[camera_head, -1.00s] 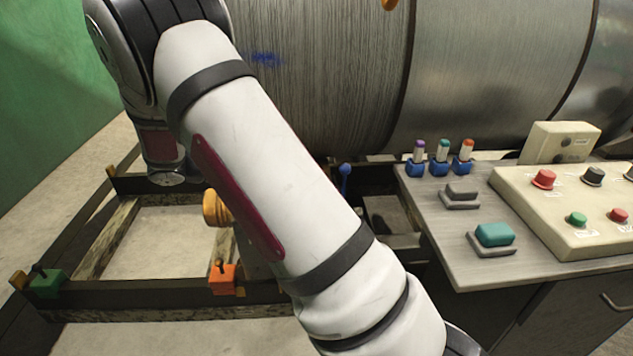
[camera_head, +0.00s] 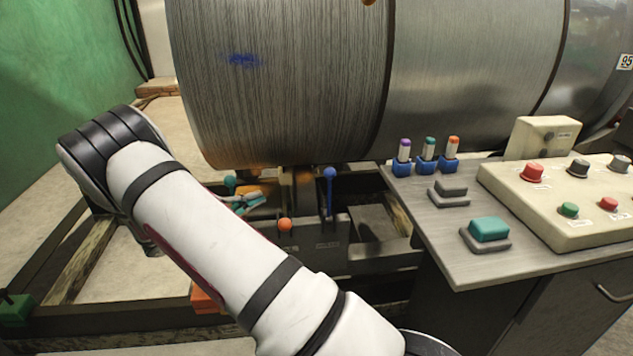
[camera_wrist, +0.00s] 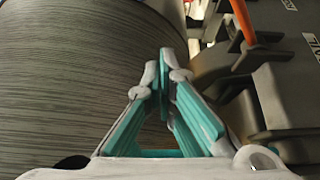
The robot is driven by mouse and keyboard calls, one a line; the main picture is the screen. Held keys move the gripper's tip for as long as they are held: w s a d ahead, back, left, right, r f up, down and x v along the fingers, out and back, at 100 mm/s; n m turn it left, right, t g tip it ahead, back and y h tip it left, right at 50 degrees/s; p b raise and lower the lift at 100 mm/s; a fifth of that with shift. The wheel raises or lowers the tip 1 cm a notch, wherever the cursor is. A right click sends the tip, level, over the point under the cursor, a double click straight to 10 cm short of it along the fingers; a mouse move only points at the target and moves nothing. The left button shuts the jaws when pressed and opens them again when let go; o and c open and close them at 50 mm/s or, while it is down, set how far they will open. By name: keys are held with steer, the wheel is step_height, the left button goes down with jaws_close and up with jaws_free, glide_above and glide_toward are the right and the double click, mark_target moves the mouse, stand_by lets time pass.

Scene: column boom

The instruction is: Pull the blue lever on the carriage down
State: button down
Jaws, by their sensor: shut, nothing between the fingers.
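The blue lever (camera_head: 329,192) stands upright on the dark carriage (camera_head: 315,243) below the large drum in the head view, its round blue knob at the top. I cannot make out the blue lever in the wrist view. My gripper (camera_wrist: 165,58) has teal fingers, which are together with nothing between them in the wrist view. Teal parts that look like my gripper also show in the head view (camera_head: 246,203), left of the blue lever and apart from it, partly hidden behind my arm.
An orange-knobbed lever (camera_head: 284,225) stands left of the blue one. The striped drum (camera_head: 285,90) rises close behind. A grey desk (camera_head: 455,240) with a button panel (camera_head: 560,225) is on the right.

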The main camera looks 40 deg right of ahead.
mark_target(329, 196)
steer(key=s+d+b, duration=0.1)
steer(key=s+d, duration=0.2)
steer(key=d, duration=0.5)
steer(key=s+d+b, duration=0.1)
steer(key=s+d, duration=0.2)
steer(key=d, duration=0.6)
steer(key=shift+s+a+r, duration=0.1)
steer(key=shift+s+a, duration=0.35)
steer(key=shift+s, duration=0.15)
